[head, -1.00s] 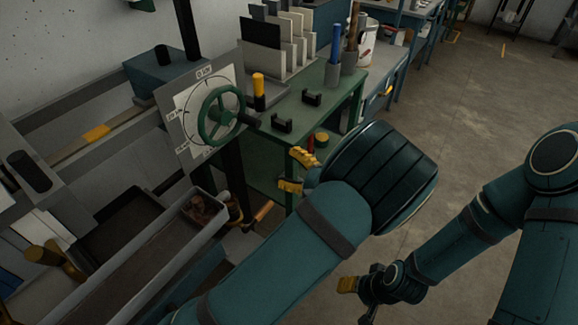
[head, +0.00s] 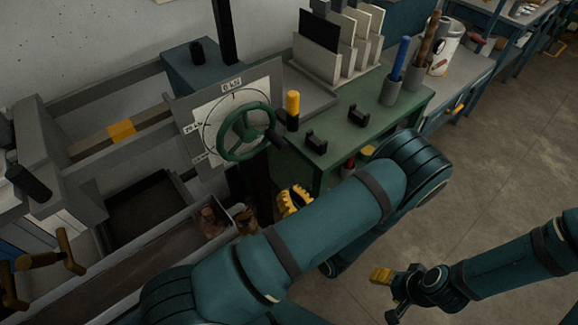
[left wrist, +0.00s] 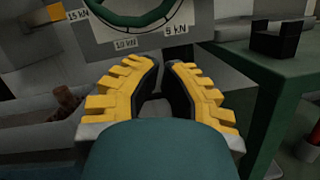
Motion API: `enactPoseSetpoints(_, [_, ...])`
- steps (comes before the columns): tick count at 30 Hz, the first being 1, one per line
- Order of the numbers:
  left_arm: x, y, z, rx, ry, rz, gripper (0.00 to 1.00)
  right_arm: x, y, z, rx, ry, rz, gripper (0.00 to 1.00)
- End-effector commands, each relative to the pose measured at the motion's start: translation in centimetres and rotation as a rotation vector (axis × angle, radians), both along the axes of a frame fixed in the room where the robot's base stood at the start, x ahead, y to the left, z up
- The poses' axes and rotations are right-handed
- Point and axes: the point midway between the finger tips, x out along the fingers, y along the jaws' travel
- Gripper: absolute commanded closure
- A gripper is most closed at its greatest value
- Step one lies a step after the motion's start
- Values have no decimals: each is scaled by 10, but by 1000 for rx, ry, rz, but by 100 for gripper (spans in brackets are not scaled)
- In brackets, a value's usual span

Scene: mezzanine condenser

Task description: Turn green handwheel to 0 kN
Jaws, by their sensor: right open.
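The green handwheel (head: 246,132) stands on a pale dial plate (head: 197,118) with kN labels; "0 kN" is at the top. A dark handle (head: 275,138) sticks out at the wheel's right. The wheel's lower rim (left wrist: 130,23) shows in the left wrist view above the "10 kN" and "5 kN" labels. My left gripper (head: 295,200) is below and right of the wheel, apart from it. In the left wrist view its yellow fingers (left wrist: 165,66) have an empty gap between them. My right gripper (head: 384,278) is open at the lower right, far from the wheel.
A green bench (head: 385,118) right of the wheel holds black brackets (head: 358,115), a yellow-topped cylinder (head: 292,110) and upright plates (head: 340,45). A grey trough (head: 150,250) lies below left of the wheel. Floor (head: 500,150) is clear at the right.

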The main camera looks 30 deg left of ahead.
Motion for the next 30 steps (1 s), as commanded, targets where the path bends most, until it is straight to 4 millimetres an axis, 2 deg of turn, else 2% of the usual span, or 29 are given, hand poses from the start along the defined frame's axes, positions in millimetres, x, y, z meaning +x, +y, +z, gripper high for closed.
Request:
enactPoseSetpoints(15, [41, 83, 22, -3, -6, 5, 100, 1, 0, -3, 0, -2, -1, 43])
enactPoseSetpoints(21, [49, 75, 50, -4, -8, 0, 100, 0, 0, -1, 0, -1, 0, 43])
enactPoseSetpoints(30, [52, 74, 60, -3, -5, 0, 100, 0, 0, -1, 0, 0, 0, 43])
